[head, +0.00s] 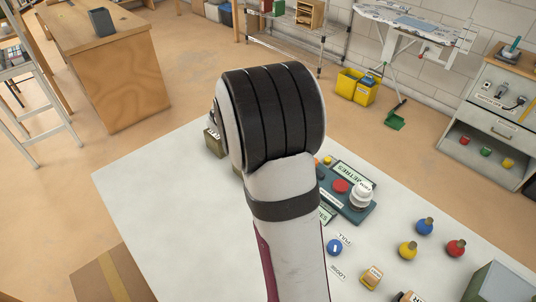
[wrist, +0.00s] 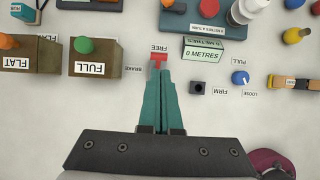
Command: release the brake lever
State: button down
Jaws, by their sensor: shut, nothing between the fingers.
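My gripper (wrist: 159,75) is shut in the wrist view, its two teal fingers together with nothing between them. A small red T-shaped piece (wrist: 158,58), likely the brake lever's handle, shows right at the fingertips. I cannot tell whether the fingers touch it. A FREE label (wrist: 160,48) lies just beyond it, upside down, and a BRAKE label (wrist: 138,70) lies to its left. The rest of the lever is hidden by the fingers or not clear. In the head view my arm hides the gripper and the brake.
In the wrist view, a box with a green knob (wrist: 84,45) and FULL label stands left. The white tabletop (head: 165,225) is clear at left in the head view.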

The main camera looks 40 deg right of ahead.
jog(key=r, duration=0.4)
jog(key=shift+a, duration=0.3)
